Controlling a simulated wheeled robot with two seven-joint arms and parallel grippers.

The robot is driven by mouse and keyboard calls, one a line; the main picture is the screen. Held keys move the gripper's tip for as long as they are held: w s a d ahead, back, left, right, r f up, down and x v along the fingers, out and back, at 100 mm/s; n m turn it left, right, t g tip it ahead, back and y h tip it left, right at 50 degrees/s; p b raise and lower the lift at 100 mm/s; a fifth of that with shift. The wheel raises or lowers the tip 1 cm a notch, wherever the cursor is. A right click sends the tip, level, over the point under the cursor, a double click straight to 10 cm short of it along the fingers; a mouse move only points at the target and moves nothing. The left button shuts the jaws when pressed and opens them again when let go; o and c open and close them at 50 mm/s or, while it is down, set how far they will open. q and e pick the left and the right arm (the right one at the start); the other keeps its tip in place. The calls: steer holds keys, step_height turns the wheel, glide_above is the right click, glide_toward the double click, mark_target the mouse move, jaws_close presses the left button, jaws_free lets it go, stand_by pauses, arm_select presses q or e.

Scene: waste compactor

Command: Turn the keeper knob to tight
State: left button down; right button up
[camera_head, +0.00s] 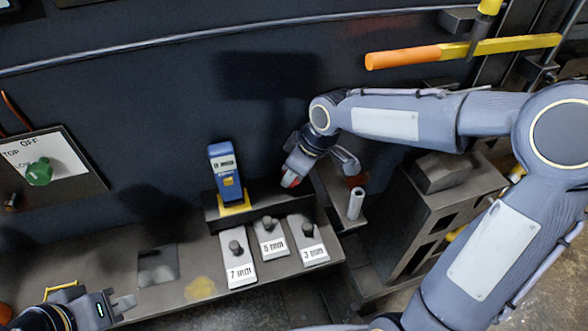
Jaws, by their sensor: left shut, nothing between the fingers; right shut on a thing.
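My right gripper (294,172) reaches down from the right arm to the dark wall behind the bench shelf. It is shut on a small red piece (289,181), which shows at its fingertips. This may be the keeper knob; most of it is hidden, and its marking or setting cannot be read. My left gripper (124,303) is at the bottom left, shut and empty, in front of the bench edge.
A blue meter (226,170) stands on a yellow base. Grey blocks marked 7 mm (238,258), 5 mm (270,238) and 3 mm (308,239) lie on the bench. A green knob (39,171) is on the left panel.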

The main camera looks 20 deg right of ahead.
steer(key=shift+s+a+f+m+t+h+b, duration=0.1)
steer(key=shift+m+t+h+b, duration=0.15)
steer(key=shift+m+b, duration=0.65)
steer(key=shift+a+f+m+t+h+b, duration=0.15)
steer(key=shift+m+h+b, duration=0.2)
steer(key=shift+m+b, duration=0.55)
steer(key=m+h+b, duration=0.1)
steer(key=m+b, duration=0.1)
steer(key=shift+b, duration=0.3)
steer(key=m+h+b, duration=0.1)
steer(key=m, duration=0.2)
steer(key=shift+r+t+b, duration=0.1)
steer(key=shift+t+b, duration=0.2)
steer(key=shift+b, duration=0.1)
steer(key=m+h+b, duration=0.1)
steer(key=m, duration=0.3)
steer(key=shift+a+r+m+h+b, duration=0.1)
steer(key=shift+a+m+h+b, duration=0.05)
steer(key=shift+m+h+b, duration=0.2)
steer(key=m+h, duration=0.1)
steer(key=m, duration=0.1)
steer(key=m+g, duration=0.1)
steer(key=m, duration=0.1)
steer(key=shift+m+h+b, duration=0.3)
steer(key=shift+m+h, duration=0.05)
steer(key=o, duration=1)
steer(key=shift+c, duration=0.2)
steer(key=shift+r, duration=0.1)
